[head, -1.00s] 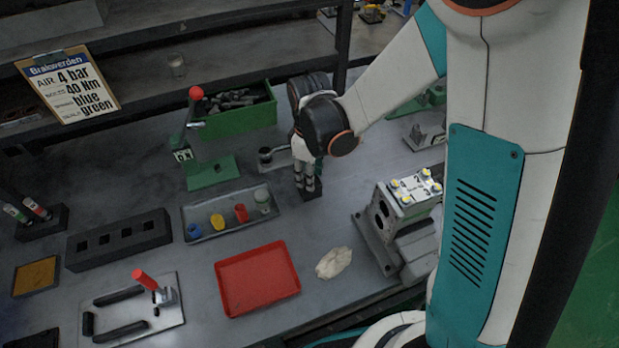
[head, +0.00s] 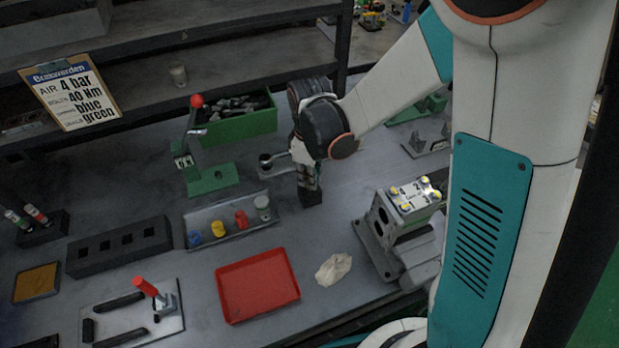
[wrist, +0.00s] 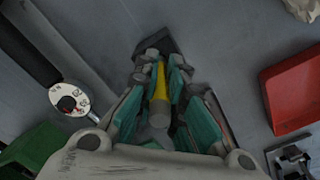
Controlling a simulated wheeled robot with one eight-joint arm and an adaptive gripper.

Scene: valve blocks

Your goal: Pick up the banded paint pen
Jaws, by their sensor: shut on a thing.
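My gripper (wrist: 158,100) points down at the back middle of the bench, and it also shows in the head view (head: 309,180). Its teal-padded fingers are shut on a slim paint pen (wrist: 160,85) with a yellow part and a pale grey near end. The pen's far end is at a small dark block (wrist: 168,42); I cannot tell whether it is still in the block. In the head view the dark block (head: 311,198) shows just below the fingers, and the pen is mostly hidden by them.
A dial tool (wrist: 70,100) lies close to the gripper. A green toggle press (head: 210,178), a tray of coloured caps (head: 228,237), a red tray (head: 258,284), a crumpled cloth (head: 333,269) and a valve block (head: 398,225) stand around. Two pens stand in another dark block (head: 42,226).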

